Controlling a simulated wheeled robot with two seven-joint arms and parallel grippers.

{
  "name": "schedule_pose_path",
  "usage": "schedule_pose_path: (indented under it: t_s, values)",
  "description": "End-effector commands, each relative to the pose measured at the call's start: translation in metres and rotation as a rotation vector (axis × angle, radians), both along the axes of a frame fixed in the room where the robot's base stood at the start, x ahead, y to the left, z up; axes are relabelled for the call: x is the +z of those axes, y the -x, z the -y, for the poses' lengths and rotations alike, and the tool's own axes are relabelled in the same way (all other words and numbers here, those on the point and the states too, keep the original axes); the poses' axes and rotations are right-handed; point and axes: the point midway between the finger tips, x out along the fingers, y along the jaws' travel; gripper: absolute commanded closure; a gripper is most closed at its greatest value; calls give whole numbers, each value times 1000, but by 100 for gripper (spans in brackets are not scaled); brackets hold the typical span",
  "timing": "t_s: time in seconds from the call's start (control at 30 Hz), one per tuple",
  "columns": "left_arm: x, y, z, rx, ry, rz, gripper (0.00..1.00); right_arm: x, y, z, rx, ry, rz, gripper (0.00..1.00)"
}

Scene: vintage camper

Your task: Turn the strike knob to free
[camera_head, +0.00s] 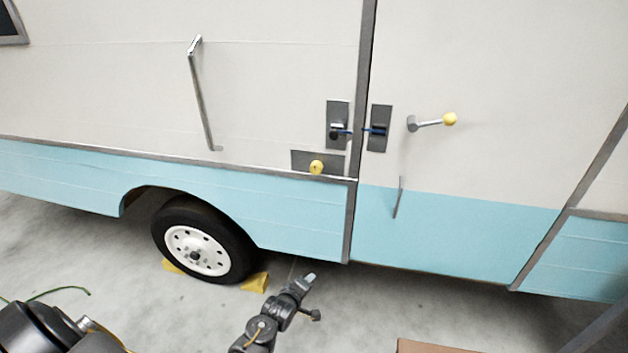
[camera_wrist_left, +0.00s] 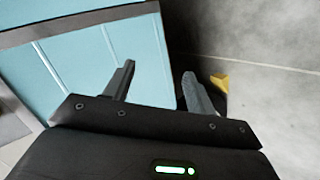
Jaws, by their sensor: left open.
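A round yellow knob (camera_head: 316,167) sits on a dark grey plate (camera_head: 300,160) on the camper's side, just left of the door seam; I take it as the strike knob. No label on it is readable. Above it, two dark latch plates (camera_head: 337,112) (camera_head: 380,113) flank the seam, with small blue parts between them. My left gripper (camera_head: 303,284) is below the knob, near the camper's lower edge and apart from the knob. In the left wrist view its two fingers (camera_wrist_left: 159,75) are spread with nothing between them. The knob is not in that view. My right gripper is not in view.
A lever with a yellow ball end (camera_head: 449,119) sticks out on the door. A long grab bar (camera_head: 201,95) stands left. The wheel (camera_head: 197,250) has yellow chocks (camera_head: 256,283) beside it. A brown box edge (camera_head: 430,346) is at the bottom right.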

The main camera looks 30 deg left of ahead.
Motion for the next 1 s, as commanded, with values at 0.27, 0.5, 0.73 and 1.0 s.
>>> schedule_pose_path:
  t_s: [0.27,0.5,0.73,1.0]
  values:
    - [226,-88,-37,305,601,487,44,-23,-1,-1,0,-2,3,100]
    - [300,-90,-49,352,828,632,44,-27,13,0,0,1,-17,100]
    - [305,-96,-51,354,843,639,44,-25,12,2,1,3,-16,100]
    - [305,-141,-58,353,840,637,44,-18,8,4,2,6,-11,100]
